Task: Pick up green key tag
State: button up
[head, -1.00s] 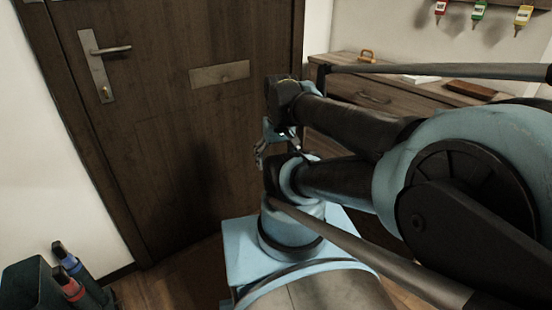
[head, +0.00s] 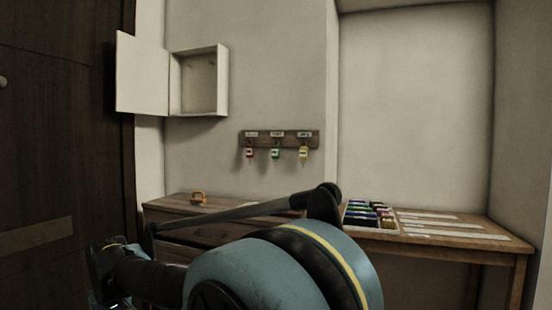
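The green key tag (head: 275,154) hangs from the middle hook of a wooden key rack (head: 290,139) on the back wall. A red key tag (head: 249,153) hangs to its left and a yellow key tag (head: 303,153) to its right, each below a small label. My arm fills the lower middle of the head view, well below and in front of the rack. Its end is at the lower left edge, dark and partly cut off. The gripper's fingers cannot be made out.
An open white wall cabinet (head: 199,82) is left of the rack. Below stands a wooden drawer unit (head: 176,210) with a small orange-brown object (head: 198,198) on top. A desk (head: 470,236) at right bears a tray of colourful items (head: 370,214). A dark door (head: 60,130) is at left.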

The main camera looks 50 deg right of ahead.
aim_at(275, 150)
jog(key=k, duration=0.35)
jog(key=z, duration=0.95)
jog(key=i, duration=0.65)
jog(key=z, duration=0.8)
